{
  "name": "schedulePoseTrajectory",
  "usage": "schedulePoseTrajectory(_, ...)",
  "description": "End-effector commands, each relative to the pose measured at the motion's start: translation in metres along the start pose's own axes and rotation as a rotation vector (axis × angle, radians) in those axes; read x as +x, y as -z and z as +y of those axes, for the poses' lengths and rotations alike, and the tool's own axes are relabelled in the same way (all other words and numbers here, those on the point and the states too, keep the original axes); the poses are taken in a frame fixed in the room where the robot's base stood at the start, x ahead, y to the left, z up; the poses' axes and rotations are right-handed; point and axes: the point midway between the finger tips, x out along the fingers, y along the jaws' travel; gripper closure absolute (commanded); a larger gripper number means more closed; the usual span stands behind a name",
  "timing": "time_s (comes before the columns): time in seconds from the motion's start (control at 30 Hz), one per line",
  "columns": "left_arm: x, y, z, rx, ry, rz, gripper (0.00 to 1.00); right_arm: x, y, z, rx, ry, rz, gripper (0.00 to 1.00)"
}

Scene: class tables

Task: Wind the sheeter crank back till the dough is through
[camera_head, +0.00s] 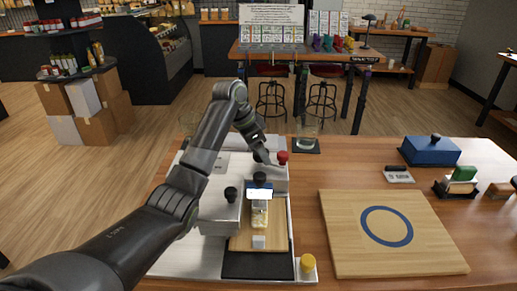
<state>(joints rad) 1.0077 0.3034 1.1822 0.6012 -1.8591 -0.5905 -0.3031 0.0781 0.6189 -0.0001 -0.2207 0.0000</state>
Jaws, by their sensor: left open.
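The sheeter (217,212) is a pale metal machine with dark knobs, standing on a light tray on the wooden table. A red knob (282,157), which looks like the crank's handle, stands at its back right. A pale yellowish piece that looks like the dough (260,215) lies on a wooden strip at the front of the machine. How much dough is behind the rollers is hidden. My left gripper (262,153) is open beside the red knob, just to its left. I cannot tell whether they touch. My right gripper is out of view.
A wooden board with a blue ring (340,215) lies to the right. A blue box (430,151) and a glass (306,128) stand farther back.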

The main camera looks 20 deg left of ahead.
Motion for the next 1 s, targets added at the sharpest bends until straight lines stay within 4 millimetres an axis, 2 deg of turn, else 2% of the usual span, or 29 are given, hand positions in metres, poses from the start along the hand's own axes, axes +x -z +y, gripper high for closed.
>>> schedulePoseTrajectory(0.2, 0.0004, -0.0002, 0.0000, 0.000, 0.000, 0.000, 0.37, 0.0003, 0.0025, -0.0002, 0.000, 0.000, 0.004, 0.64)
schedulePoseTrajectory(0.67, 0.0000, -0.0002, -0.0001, 0.000, 0.000, 0.000, 0.98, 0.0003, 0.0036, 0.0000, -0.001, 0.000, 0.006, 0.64)
schedulePoseTrajectory(1.0, 0.0012, 0.0076, -0.0080, -0.044, 0.016, 0.000, 0.99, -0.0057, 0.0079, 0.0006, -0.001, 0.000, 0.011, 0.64)
